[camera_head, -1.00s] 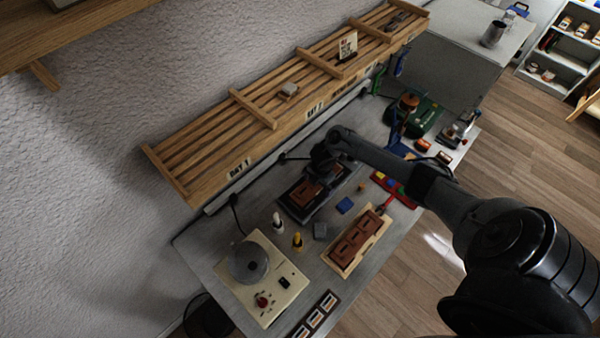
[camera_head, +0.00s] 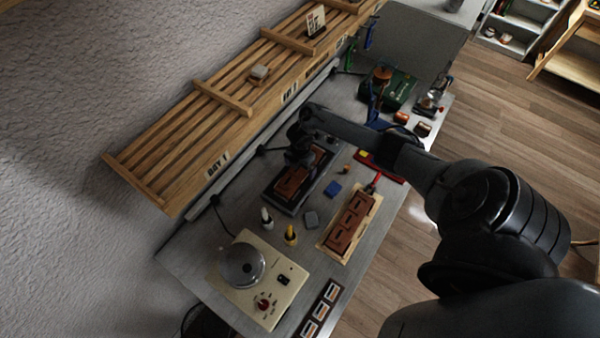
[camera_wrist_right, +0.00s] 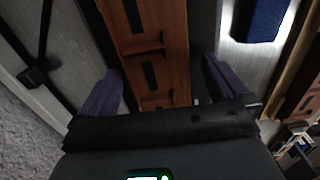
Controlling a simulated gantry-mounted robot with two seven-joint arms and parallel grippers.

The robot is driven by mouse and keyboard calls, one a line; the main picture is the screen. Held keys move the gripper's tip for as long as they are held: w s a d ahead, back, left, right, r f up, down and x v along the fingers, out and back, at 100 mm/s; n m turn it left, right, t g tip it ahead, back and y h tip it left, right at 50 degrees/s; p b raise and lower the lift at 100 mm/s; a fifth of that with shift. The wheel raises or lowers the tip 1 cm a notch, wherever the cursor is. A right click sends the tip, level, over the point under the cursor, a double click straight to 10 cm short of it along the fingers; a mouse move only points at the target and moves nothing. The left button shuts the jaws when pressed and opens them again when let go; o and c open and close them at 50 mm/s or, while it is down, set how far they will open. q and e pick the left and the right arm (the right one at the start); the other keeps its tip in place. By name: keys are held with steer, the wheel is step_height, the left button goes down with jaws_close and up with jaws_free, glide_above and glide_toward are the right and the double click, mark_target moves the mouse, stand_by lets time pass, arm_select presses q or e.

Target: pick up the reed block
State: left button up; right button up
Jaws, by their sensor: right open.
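The reed block, a reddish-brown wooden piece with dark slots (camera_head: 291,183), lies in a dark tray (camera_head: 275,198) on the bench, partly hidden by my right gripper (camera_head: 300,158). In the right wrist view the brown block (camera_wrist_right: 150,45) runs up the middle of the picture. My right gripper (camera_wrist_right: 163,88) is open, with one purple-grey finger on each side of the block. I cannot tell whether the fingers touch it. My left gripper is not in view.
A light wooden tray (camera_head: 329,247) holds similar brown blocks. A blue block (camera_head: 332,189), a grey block (camera_head: 311,219) and two small bottles stand nearby. A cream device with a round grey top (camera_head: 285,298) is at the front. A slatted shelf (camera_head: 180,160) runs behind.

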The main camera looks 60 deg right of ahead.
steer(key=shift+c, duration=0.2)
steer(key=c, duration=1.3)
steer(key=shift+r, duration=0.1)
